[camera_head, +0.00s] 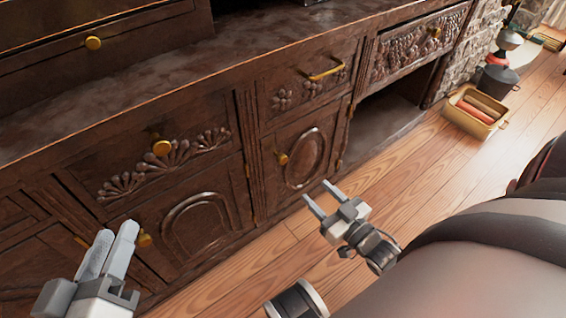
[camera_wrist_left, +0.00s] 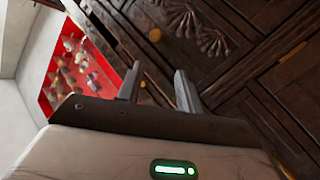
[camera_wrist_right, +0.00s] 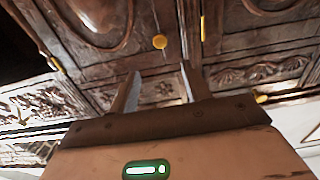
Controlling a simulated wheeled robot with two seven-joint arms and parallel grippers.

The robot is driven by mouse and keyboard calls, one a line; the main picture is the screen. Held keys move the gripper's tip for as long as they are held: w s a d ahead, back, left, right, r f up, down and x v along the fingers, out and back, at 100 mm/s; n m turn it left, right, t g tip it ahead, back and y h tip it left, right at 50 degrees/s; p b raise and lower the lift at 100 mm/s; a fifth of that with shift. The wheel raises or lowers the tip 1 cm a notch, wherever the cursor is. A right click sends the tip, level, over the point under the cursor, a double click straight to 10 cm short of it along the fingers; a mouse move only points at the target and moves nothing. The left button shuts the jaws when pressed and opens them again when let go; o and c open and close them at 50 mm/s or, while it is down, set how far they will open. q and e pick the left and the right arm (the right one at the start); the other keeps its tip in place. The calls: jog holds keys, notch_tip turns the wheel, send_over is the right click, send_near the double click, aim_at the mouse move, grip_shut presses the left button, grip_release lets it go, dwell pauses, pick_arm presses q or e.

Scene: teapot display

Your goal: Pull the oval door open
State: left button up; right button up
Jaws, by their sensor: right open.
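The oval door (camera_head: 306,158) is a dark wooden cabinet door with a carved oval; it looks shut. Its round gold knob (camera_head: 282,158) is on its left side, with hinges on the right. In the right wrist view the knob (camera_wrist_right: 160,41) shows beyond and between my fingertips, and the oval door (camera_wrist_right: 100,18) is to its left. My right gripper (camera_head: 316,189) is open and empty, in front of the door, low and right of the knob, apart from it. My left gripper (camera_head: 116,231) is open and empty, near another door's knob (camera_head: 145,240), left of it in the head view.
An arched-panel door (camera_head: 195,225) stands left of the oval door. A drawer with a bar handle (camera_head: 326,70) is above it. An open recess (camera_head: 385,122) lies to the right. A yellow box (camera_head: 474,112) is on the floor at right. The wooden floor (camera_head: 425,165) before the cabinet is clear.

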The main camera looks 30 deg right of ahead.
jog(key=b, duration=0.2)
send_near(285, 161)
jog(key=w, duration=0.4)
jog(key=w+b, duration=0.1)
jog(key=w, duration=0.1)
jog(key=w+b, duration=0.1)
jog(key=w, duration=0.1)
jog(key=shift+a, duration=0.35)
pick_arm(q)
notch_tip(285, 161, up, 6)
jog(key=w+m+t+h, duration=0.2)
jog(key=m+t, duration=0.2)
jog(key=shift+w+a+r, duration=0.2)
jog(key=shift+a+r, duration=0.05)
jog(key=shift+a, duration=0.15)
pick_arm(e)
jog(key=shift+w+r, duration=0.1)
jog(key=shift+w, duration=0.65)
jog(key=shift+c, duration=0.3)
jog(key=shift+s, duration=0.1)
grip_shut()
